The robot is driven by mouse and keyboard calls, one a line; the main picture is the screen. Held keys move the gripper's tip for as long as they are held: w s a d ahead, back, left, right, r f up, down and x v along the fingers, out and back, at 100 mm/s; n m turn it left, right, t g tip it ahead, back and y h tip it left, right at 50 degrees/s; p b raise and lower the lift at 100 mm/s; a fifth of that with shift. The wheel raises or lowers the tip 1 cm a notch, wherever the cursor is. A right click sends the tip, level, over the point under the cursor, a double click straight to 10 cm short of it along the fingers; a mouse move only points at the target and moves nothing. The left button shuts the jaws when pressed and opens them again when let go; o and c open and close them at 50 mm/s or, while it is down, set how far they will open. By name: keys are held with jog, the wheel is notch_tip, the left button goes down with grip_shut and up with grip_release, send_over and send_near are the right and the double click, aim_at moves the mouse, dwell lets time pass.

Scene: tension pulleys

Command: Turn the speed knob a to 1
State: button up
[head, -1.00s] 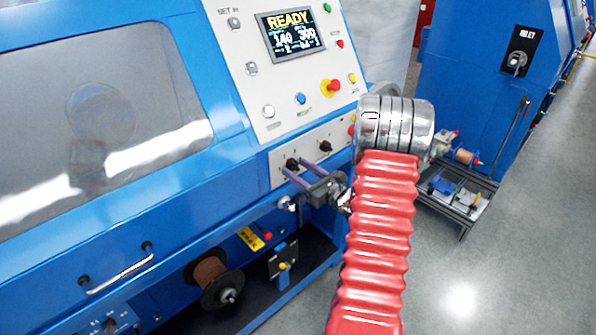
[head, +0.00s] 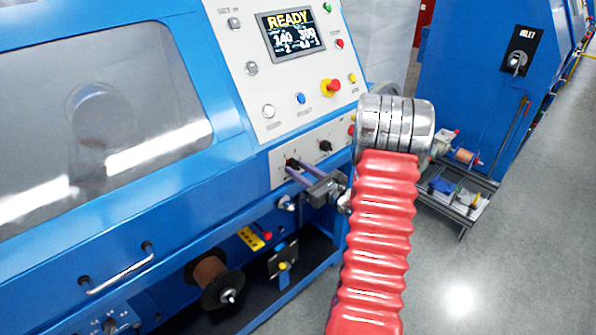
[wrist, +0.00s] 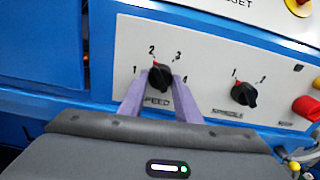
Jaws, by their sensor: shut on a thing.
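The black speed knob (wrist: 159,78), labelled SPEED, sits on the pale panel with numbers 1 to 4 around it. Its red mark points up, slightly left, close to the 2. It also shows in the head view (head: 292,163). My gripper (wrist: 161,80) has its purple fingers on either side of this knob and is shut on it. In the head view my gripper (head: 294,167) reaches the panel from the lower right. The fingers hide part of the knob's sides and part of its label.
A second black knob (wrist: 243,94), with 1 and 2 above it, is just right of the speed knob. A red and yellow emergency button (head: 331,87) and several small buttons are above. The screen (head: 292,34) reads READY. A handle (head: 122,272) juts out lower left.

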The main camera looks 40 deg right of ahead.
jog(key=n, duration=1.1)
dwell(0.3)
jog(key=shift+a+f+n, duration=0.1)
jog(key=shift+n, duration=0.2)
jog(key=o, duration=1.1)
jog(key=shift+c, duration=0.2)
jog(key=s, duration=1.3)
jog(key=shift+s+d, duration=0.3)
jog(key=shift+s, duration=0.1)
